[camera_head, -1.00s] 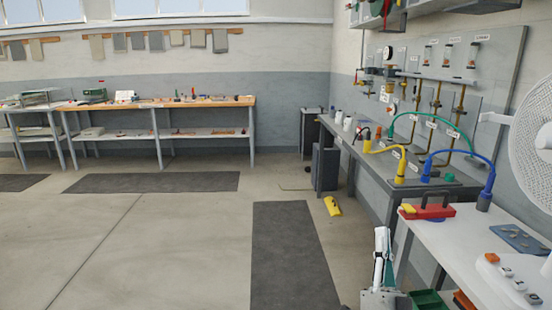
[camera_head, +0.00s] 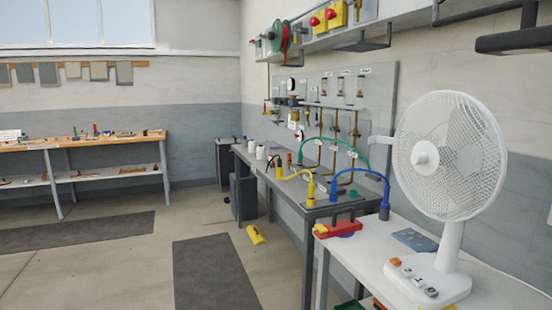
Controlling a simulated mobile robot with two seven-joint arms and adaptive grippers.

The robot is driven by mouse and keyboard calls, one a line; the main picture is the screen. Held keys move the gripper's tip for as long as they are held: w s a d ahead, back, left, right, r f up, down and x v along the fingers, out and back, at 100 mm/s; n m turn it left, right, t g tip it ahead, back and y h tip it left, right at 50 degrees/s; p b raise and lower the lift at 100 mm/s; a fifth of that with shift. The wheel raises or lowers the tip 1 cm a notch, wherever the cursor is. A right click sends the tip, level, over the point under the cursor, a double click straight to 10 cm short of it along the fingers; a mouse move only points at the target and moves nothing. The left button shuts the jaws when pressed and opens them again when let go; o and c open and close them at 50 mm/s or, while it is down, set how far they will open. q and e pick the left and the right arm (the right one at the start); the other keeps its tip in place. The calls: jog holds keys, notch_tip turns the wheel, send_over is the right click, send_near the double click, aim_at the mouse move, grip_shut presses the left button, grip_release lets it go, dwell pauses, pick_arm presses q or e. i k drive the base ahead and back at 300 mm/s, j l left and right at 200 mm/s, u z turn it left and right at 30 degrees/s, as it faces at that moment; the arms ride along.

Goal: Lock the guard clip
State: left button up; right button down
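I cannot make out a guard clip or an eyelet press in this view. Neither of my grippers shows in the head view. A white desk fan (camera_head: 450,160) with a round wire guard stands on the white table (camera_head: 492,292) at the right. Its base carries one orange button and several grey ones. Any clip on the fan's guard is too small to tell.
A red and yellow tool (camera_head: 338,229) and a blue-grey pad (camera_head: 415,240) lie on the white table. Behind it stands a grey bench (camera_head: 318,213) with coloured hoses. A yellow object (camera_head: 255,234) lies on the floor.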

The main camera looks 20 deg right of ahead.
aim_at(378, 139)
jog(key=z, duration=1.6)
